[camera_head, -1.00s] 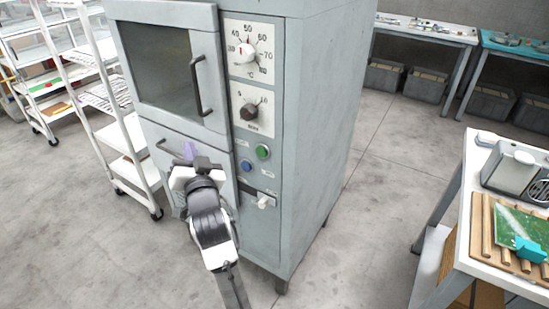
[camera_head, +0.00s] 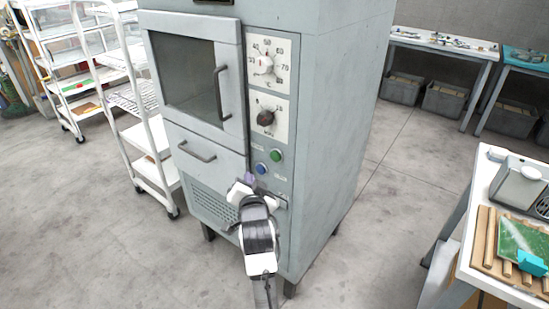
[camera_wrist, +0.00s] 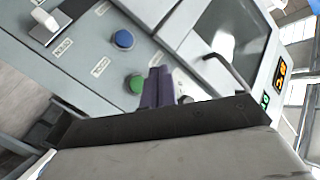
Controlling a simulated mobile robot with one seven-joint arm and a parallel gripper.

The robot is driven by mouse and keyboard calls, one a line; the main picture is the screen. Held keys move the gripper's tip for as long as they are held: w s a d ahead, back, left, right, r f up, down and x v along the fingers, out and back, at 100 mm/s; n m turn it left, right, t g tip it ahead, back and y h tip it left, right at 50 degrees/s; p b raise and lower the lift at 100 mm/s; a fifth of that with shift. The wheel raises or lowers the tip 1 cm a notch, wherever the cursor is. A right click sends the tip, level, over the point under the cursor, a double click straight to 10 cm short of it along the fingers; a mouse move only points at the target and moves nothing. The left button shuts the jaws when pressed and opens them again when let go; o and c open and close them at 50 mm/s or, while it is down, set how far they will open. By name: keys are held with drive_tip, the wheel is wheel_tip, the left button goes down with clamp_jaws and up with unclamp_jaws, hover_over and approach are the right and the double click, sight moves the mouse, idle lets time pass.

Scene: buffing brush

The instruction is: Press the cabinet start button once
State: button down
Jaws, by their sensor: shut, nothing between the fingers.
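The grey cabinet (camera_head: 335,110) stands upright in the middle of the head view. Its panel carries a green button (camera_head: 275,155) and, below left of it, a blue button (camera_head: 261,168). The labels are too small to read. In the wrist view the green button (camera_wrist: 135,84) is just left of my fingertips, and the blue button (camera_wrist: 124,39) is above it. My gripper (camera_head: 250,179) is shut and empty, its purple fingers just below left of the blue button. It also shows in the wrist view (camera_wrist: 159,84). I cannot tell whether the fingertips touch the panel.
Two dials, the upper one (camera_head: 264,64) and the lower one (camera_head: 265,118), sit above the buttons. A drawer handle (camera_head: 197,152) and door handle (camera_head: 221,93) stick out at left. A white rack (camera_head: 150,130) stands left. A worktable (camera_head: 478,225) is at right, with clear floor between.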

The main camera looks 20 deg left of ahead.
drive_tip(key=b, duration=0.1)
approach(270, 156)
drive_tip(key=shift+s+a+x, duration=0.1)
drive_tip(key=shift+a+x, duration=0.05)
drive_tip(key=shift+x, duration=0.7)
drive_tip(key=shift+s+a+x, duration=0.1)
drive_tip(key=shift+a+x, duration=0.1)
drive_tip(key=shift+x, duration=0.6)
drive_tip(key=shift+s+a+x, duration=0.1)
drive_tip(key=shift+a+x, duration=0.05)
drive_tip(key=shift+x, duration=0.7)
drive_tip(key=shift+w, duration=0.1)
drive_tip(key=shift+w+d, duration=0.15)
drive_tip(key=shift+w, duration=0.2)
drive_tip(key=shift+w+d, duration=0.2)
drive_tip(key=shift+w, duration=0.25)
idle(0.6)
drive_tip(key=shift+s, duration=0.1)
drive_tip(key=shift+s+a+p, duration=0.3)
drive_tip(key=shift+s+p, duration=0.15)
drive_tip(key=shift+s, duration=0.35)
drive_tip(key=shift+s+a+p, duration=0.25)
drive_tip(key=shift+s+a, duration=0.05)
drive_tip(key=shift+s, duration=0.5)
drive_tip(key=shift+s+a+p, duration=0.25)
drive_tip(key=shift+s+a, duration=0.05)
drive_tip(key=shift+s, duration=0.5)
drive_tip(key=shift+s+a+p, duration=0.25)
drive_tip(key=shift+s+a, duration=0.05)
drive_tip(key=shift+s, duration=0.45)
